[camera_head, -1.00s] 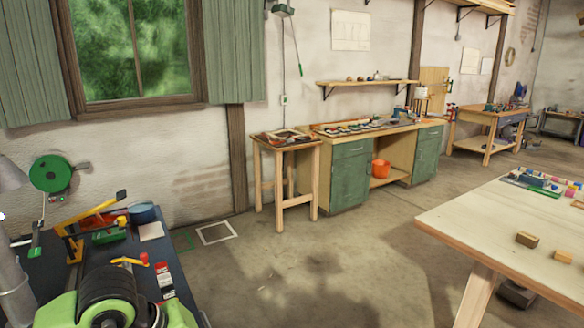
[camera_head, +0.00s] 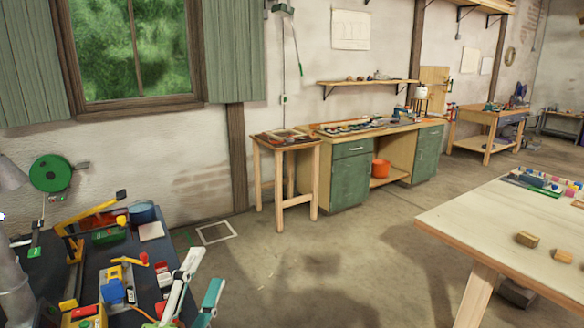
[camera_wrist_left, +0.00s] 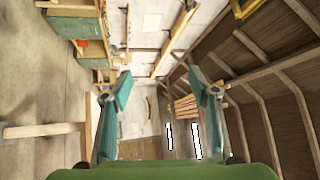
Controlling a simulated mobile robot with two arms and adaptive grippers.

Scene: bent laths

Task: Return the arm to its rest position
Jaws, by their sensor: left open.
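My left gripper (camera_head: 204,266) is at the bottom of the head view, beside the right edge of the dark bench. Its pale and teal fingers point up and stand apart, with nothing between them. In the left wrist view, the two teal fingers (camera_wrist_left: 160,76) are spread wide and empty, with the room beyond seen at a steep tilt. The rest of the left arm is mostly out of the head view. My right gripper is not in view.
The dark bench (camera_head: 145,256) at lower left holds a yellow clamp-like tool (camera_head: 72,235), a blue roll (camera_head: 142,213) and several small coloured items. A wooden table (camera_head: 475,212) stands at right. Open floor (camera_head: 310,265) lies between them.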

